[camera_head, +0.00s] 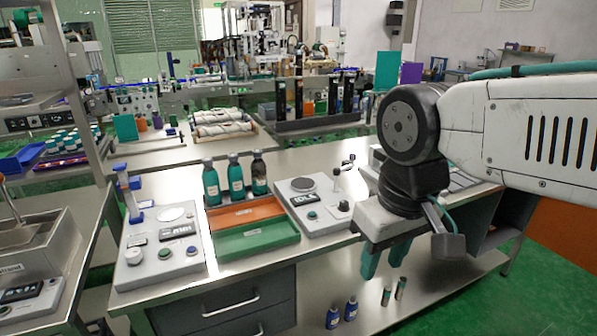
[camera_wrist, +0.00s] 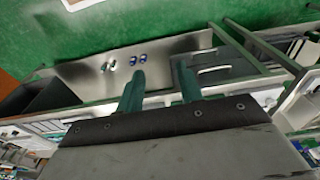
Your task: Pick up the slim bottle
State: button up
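My gripper (camera_head: 384,258) hangs in front of the bench's right part, its two green fingers apart with nothing between them. It also shows open in the wrist view (camera_wrist: 160,88). On the lower steel shelf stand two narrow green-and-brown containers (camera_head: 400,288), small in the wrist view (camera_wrist: 112,63). To their left stand two blue bottles (camera_head: 350,309), also in the wrist view (camera_wrist: 143,58). On the bench top, two teal bottles (camera_head: 236,180) and a darker bottle (camera_head: 259,174) stand upright in a row. I cannot tell which is the slim bottle.
An orange tray (camera_head: 246,216) and a green tray (camera_head: 256,240) lie before the bench-top bottles. Grey control units stand at left (camera_head: 160,258) and right (camera_head: 318,207). Drawers (camera_head: 235,303) sit below. The shelf (camera_head: 440,280) is bare to the right of the narrow containers.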

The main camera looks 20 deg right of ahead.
aim_at(259, 177)
jog(key=z, duration=0.05)
jog(key=i, duration=1)
